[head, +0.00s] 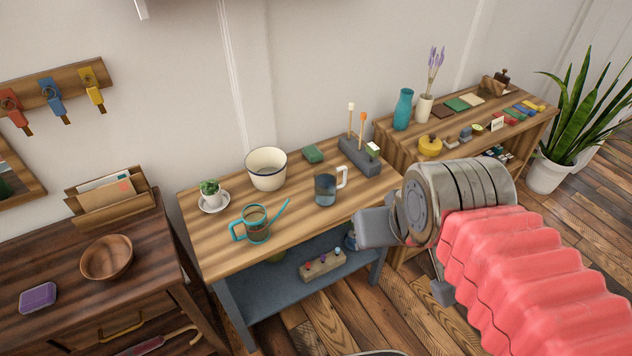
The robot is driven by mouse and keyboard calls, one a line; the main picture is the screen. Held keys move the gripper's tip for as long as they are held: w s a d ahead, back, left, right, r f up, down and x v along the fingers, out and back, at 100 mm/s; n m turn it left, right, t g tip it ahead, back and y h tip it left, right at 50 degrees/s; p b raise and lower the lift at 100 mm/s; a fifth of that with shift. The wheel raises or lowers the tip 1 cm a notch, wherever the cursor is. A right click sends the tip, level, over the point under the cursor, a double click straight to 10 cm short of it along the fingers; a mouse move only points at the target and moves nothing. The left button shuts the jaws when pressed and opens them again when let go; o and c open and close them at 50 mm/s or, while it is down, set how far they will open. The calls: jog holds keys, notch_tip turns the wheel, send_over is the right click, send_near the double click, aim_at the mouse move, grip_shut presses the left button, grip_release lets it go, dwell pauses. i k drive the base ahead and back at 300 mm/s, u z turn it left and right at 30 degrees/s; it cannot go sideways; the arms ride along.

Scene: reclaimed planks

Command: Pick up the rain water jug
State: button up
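A clear jug (326,189) with a white handle on its right stands upright on the middle wooden bench, near its right half. It looks partly filled with dark bluish water. A teal-trimmed watering can (257,225) with a long spout stands to its left, nearer the front edge. My gripper (408,261) is in front of the bench's right end, to the right of and apart from the jug. Its two grey fingers look spread apart with nothing between them. Part of the gripper is hidden behind my wrist.
A cream pot (266,168), potted plant (210,191), green block (313,153) and grey tool holder (359,154) stand around the jug. The bench's lower shelf (275,279) holds a small rack. A crowded right bench (388,138) and dark left cabinet (152,243) flank it.

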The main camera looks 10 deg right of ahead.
aim_at(325, 175)
jog(key=u, duration=0.05)
jog(key=i, duration=0.85)
jog(key=k, duration=0.5)
jog(key=u, duration=2.4)
